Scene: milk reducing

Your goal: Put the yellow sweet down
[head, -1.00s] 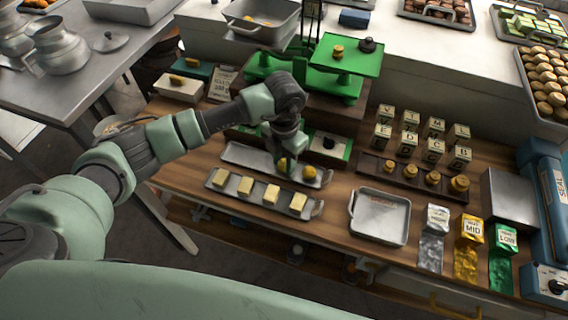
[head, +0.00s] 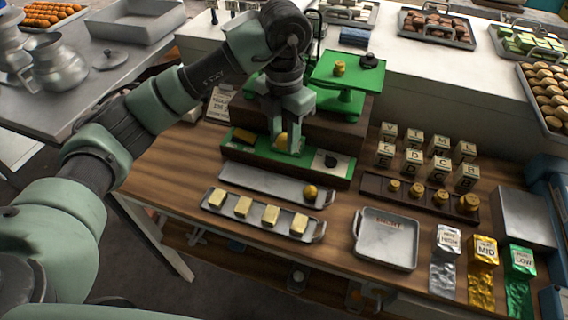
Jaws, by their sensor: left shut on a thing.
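My left gripper (head: 288,145) is shut on a yellow sweet (head: 280,139), a small round ball partly hidden by the fingers. It holds the sweet at the green-edged board (head: 235,148) in front of the green scale. I cannot tell whether the sweet touches the board. Another yellow ball (head: 310,192) lies at the right end of the long metal tray (head: 262,183) in front of the board. My right gripper is not in view.
The green scale (head: 345,75) stands behind, with a brass weight and a dark knob on its pan. A tray of pale yellow blocks (head: 256,222) lies in front. Lettered cubes (head: 413,158), brass weights (head: 440,196) and an empty square tray (head: 388,238) are to the right.

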